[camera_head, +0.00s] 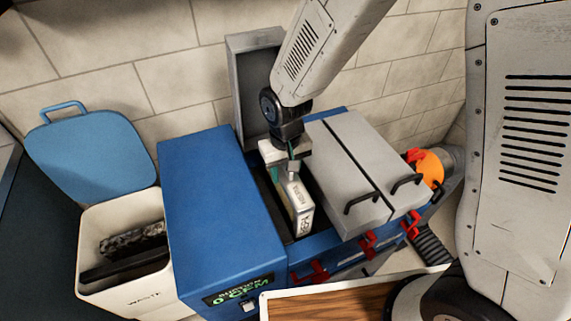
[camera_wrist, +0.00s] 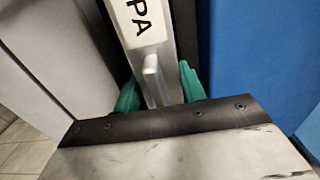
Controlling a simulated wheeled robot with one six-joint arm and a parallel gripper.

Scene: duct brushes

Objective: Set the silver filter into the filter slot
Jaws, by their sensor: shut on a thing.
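My gripper (camera_head: 286,158) reaches down from above and is shut on the silver filter (camera_head: 298,207). The filter is a narrow silver panel with a pale printed label. In the wrist view, the green fingers of my gripper (camera_wrist: 160,88) stand on both sides of a raised tab on the filter (camera_wrist: 157,60). The filter slot (camera_head: 265,192) is the dark opening between the blue box and the grey covers. The filter stands over or partly inside this opening, slightly tilted in the picture. Its lower edge and the slot floor are hidden, so its depth cannot be told.
A grey lid (camera_head: 252,95) stands open behind the slot. Two closed grey covers (camera_head: 350,165) with black handles lie to its right, with red latches in front. A blue box (camera_head: 215,215) is at left, beside a white waste bin (camera_head: 90,235) holding dark panels. A wooden tray (camera_head: 345,298) is in front.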

